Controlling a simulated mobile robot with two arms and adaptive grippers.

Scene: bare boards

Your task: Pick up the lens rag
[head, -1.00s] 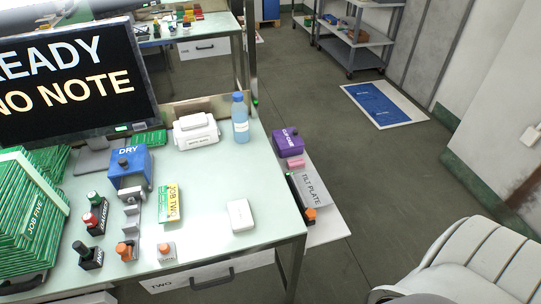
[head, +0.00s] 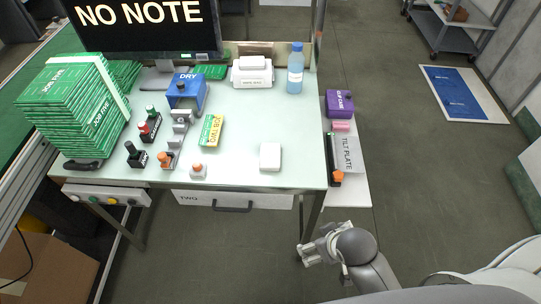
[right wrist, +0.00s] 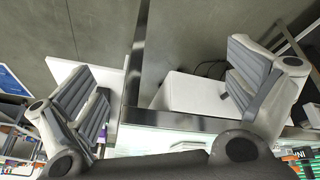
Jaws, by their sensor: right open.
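I cannot tell for sure which thing is the lens rag. A small plain white rounded block (head: 270,156) lies at the front right of the glass-topped table, and a small pink piece (head: 341,126) lies on the low side shelf. My right gripper (head: 312,250) is in front of the table's right front corner, apart from both. In the right wrist view the right gripper (right wrist: 165,95) has its two fingers wide apart with nothing between them. My left gripper is not in view.
The table (head: 245,120) also holds a blue DRY box (head: 186,92), a blue bottle (head: 295,70), small bottles and green boards (head: 75,105). The side shelf (head: 350,190) bears a purple case (head: 339,103) and a tilt plate (head: 347,153).

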